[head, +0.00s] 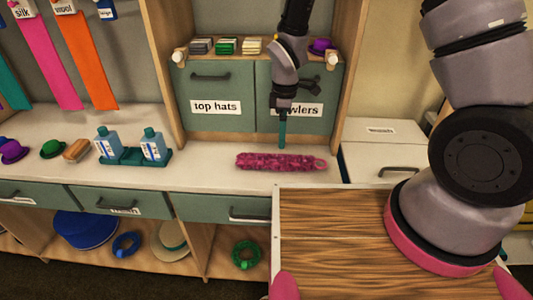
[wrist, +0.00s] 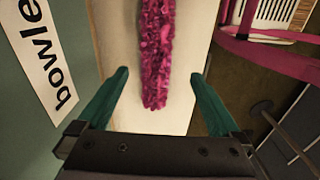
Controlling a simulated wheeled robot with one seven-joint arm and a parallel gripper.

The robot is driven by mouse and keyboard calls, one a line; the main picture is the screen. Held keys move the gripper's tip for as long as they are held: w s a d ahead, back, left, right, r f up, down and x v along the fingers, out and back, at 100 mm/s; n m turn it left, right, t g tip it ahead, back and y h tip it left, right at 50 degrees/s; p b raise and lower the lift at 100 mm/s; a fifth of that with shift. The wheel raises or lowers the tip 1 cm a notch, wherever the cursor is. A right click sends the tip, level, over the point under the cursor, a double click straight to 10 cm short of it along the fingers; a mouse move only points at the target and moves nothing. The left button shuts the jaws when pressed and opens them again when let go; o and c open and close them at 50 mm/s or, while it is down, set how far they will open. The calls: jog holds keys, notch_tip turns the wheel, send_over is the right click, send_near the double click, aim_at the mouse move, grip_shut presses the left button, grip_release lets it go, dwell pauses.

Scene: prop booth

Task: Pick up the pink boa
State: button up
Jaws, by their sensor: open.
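The pink boa (head: 280,161) lies lengthwise on the white counter in the head view, with a small loop at its right end. My gripper (head: 282,143) points down just behind and above the boa's middle. In the wrist view the boa (wrist: 156,55) runs from the top edge down to between the two green fingers. My gripper (wrist: 155,85) is open there, with one finger on each side and clear gaps to the boa. The boa's far end is cut off by the top of the wrist view.
Green cabinet doors labelled "top hats" (head: 216,107) and "bowlers" stand close behind the boa. A teal tray (head: 133,158) with two blue bottles sits to the left on the counter.

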send_over(280, 158)
jog(key=f, duration=0.6)
jog(key=shift+s, duration=0.35)
jog(key=f, duration=0.5)
jog(key=shift+w+f, duration=0.3)
jog(key=shift+f, duration=0.1)
jog(key=c, duration=1.4)
jog(key=shift+r, duration=0.1)
